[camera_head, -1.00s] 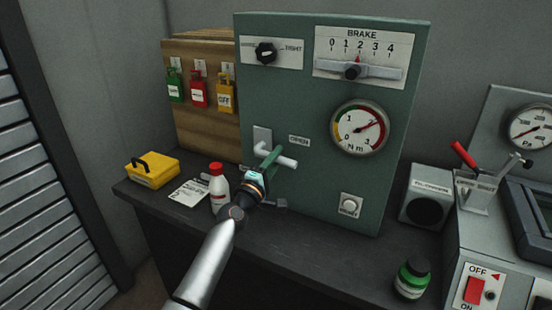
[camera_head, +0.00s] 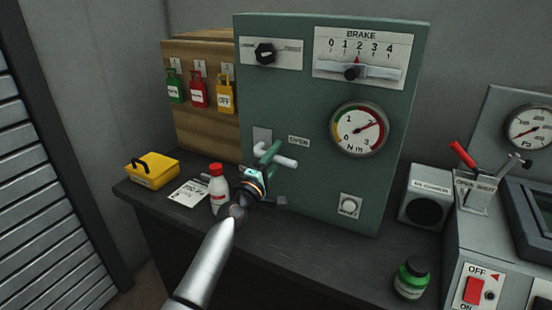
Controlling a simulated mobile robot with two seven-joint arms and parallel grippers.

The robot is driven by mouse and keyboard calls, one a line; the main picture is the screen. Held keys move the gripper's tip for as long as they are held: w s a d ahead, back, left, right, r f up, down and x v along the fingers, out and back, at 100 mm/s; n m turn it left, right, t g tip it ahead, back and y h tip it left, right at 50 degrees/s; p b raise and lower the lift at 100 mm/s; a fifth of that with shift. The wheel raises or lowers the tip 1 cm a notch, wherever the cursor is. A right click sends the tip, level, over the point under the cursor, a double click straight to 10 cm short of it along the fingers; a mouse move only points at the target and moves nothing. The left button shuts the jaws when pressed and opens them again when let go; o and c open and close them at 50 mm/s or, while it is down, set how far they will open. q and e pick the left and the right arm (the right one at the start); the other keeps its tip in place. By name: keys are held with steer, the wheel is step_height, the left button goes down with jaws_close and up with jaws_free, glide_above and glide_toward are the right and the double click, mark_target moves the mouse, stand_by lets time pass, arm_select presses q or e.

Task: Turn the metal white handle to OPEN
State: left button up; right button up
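The white handle (camera_head: 282,159) sticks out from the lower left of the green panel (camera_head: 300,205), on a grey mounting plate (camera_head: 262,137). The handle's bar slopes slightly down to the right. An OPEN label (camera_head: 299,140) is on the panel just right of the plate. My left gripper (camera_head: 265,165) is at the handle, its green finger overlapping the bar's left part. The gripper hides part of the handle, and I cannot tell whether the fingers touch it or are closed around it. My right gripper is not in view.
A white bottle with a red cap (camera_head: 217,188) stands close left of my gripper. A yellow box (camera_head: 152,170) and a paper (camera_head: 188,193) lie further left. A green jar (camera_head: 412,278) and a grey speaker box (camera_head: 427,196) are on the right. The bench front (camera_head: 300,255) is clear.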

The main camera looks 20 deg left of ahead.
arm_select(q)
steer(key=shift+o, duration=0.7)
steer(key=shift+r, duration=0.15)
steer(key=shift+o, duration=0.2)
steer(key=shift+f, duration=0.2)
steer(key=shift+s+f, duration=0.15)
steer(key=shift+s, duration=0.35)
steer(key=v, duration=1.1)
steer(key=shift+s, duration=0.35)
steer(key=shift+c, duration=0.2)
